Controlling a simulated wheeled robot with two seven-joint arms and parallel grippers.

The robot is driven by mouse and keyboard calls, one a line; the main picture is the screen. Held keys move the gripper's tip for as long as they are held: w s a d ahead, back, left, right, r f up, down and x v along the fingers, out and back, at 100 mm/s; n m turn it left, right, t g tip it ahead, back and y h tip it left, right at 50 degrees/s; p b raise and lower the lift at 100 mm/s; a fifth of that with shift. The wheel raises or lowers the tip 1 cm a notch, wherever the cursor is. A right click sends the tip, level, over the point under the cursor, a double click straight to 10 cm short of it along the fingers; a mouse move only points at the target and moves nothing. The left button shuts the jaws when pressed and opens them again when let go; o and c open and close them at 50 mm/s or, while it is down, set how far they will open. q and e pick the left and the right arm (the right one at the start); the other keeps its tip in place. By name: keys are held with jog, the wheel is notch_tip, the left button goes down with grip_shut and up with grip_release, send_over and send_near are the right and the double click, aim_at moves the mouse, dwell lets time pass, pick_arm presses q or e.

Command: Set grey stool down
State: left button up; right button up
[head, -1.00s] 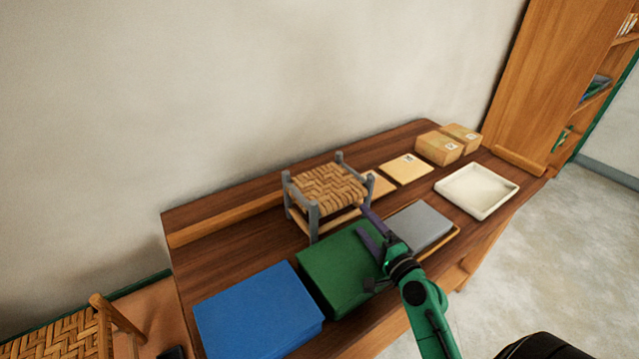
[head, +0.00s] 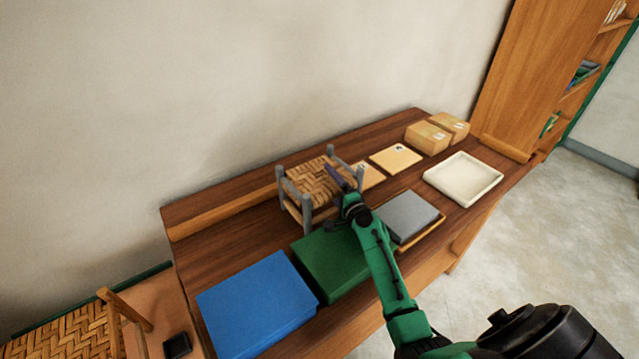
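The grey stool (head: 308,184), with grey legs and a woven tan seat, stands upright on the dark wooden table (head: 230,236), behind the green box. My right gripper (head: 336,200) is at the stool's near right side. Its fingers are apart, one reaching over the seat's edge and one lower in front of the frame. I see no clear grip on the stool; the wrist hides part of its near right side. My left gripper is out of view.
A blue box (head: 256,304) and a green box (head: 332,262) lie along the table's front. A grey pad (head: 408,214), a white tray (head: 463,179), flat tan packets (head: 396,158) and small cartons (head: 428,137) are to the right. A woven chair (head: 65,330) stands lower left.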

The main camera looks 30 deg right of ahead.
jog(key=shift+s, duration=0.1)
grip_shut()
jog(key=shift+r, duration=0.15)
jog(key=shift+r, duration=0.1)
